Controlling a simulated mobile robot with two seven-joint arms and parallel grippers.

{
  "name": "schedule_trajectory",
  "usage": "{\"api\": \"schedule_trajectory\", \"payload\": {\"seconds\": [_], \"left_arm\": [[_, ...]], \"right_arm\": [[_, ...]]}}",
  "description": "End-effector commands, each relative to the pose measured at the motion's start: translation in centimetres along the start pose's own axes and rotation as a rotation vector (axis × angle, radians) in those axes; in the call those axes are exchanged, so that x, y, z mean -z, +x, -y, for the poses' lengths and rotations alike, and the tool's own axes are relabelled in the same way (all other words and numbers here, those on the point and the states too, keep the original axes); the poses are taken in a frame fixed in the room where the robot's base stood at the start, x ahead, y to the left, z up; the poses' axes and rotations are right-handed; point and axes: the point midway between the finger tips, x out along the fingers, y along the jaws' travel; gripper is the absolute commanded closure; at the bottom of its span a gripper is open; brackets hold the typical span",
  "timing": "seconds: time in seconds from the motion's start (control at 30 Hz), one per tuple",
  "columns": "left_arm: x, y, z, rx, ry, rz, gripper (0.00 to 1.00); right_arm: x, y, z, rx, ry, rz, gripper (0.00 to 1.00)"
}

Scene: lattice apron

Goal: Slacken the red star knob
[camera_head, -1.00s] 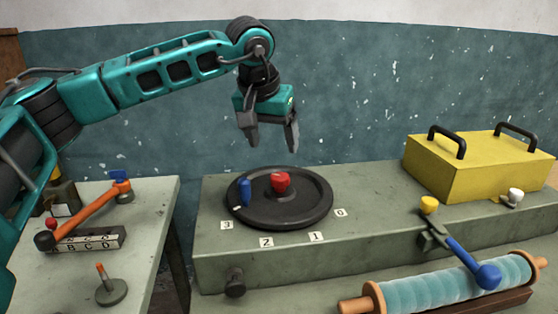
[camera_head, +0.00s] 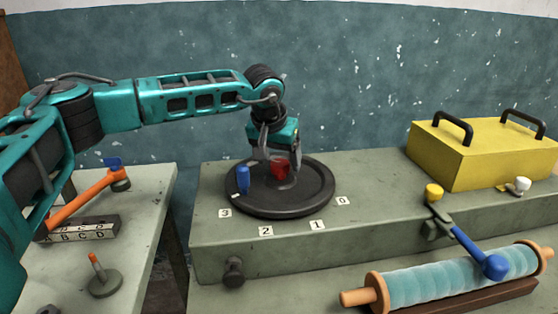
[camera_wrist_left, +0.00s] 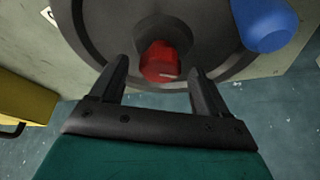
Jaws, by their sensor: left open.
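The red star knob (camera_head: 279,167) sits at the middle of a round black dial plate (camera_head: 300,208) on the grey bench. It also shows in the left wrist view (camera_wrist_left: 160,62), just beyond and between the two fingers. My left gripper (camera_head: 279,182) is open and low over the plate, with its fingers on either side of the knob; I cannot tell whether they touch it. In the left wrist view my left gripper (camera_wrist_left: 158,80) shows a gap between each finger and the knob. My right gripper is not in view.
A blue peg (camera_head: 243,179) stands on the plate close to the left finger. Number tags lie along the front of the plate. A yellow box (camera_head: 470,155) and a blue-handled lever (camera_head: 470,247) are at right. A side table (camera_head: 140,215) with an orange lever (camera_head: 85,198) is at left.

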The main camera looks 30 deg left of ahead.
Motion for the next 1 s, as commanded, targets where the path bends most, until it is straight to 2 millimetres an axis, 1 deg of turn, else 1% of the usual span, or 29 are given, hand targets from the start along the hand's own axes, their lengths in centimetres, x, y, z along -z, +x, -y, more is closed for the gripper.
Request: {"api": "schedule_trajectory", "payload": {"seconds": [0.1,0.37,0.9,0.97,1.0], "left_arm": [[0.03,0.58,0.01,0.000,0.000,-0.001,0.24],[0.03,0.65,0.00,0.000,0.000,-0.001,0.24],[0.03,0.61,0.00,0.000,0.000,-0.001,0.75],[0.03,0.61,0.00,0.000,0.000,-0.001,0.80],[0.03,0.61,0.00,0.000,0.000,-0.001,0.80]], "right_arm": [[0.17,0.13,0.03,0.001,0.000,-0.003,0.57],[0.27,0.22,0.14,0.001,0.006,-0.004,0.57],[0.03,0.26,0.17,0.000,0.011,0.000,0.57],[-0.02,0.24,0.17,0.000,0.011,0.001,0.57],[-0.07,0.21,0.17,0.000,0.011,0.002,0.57]]}}
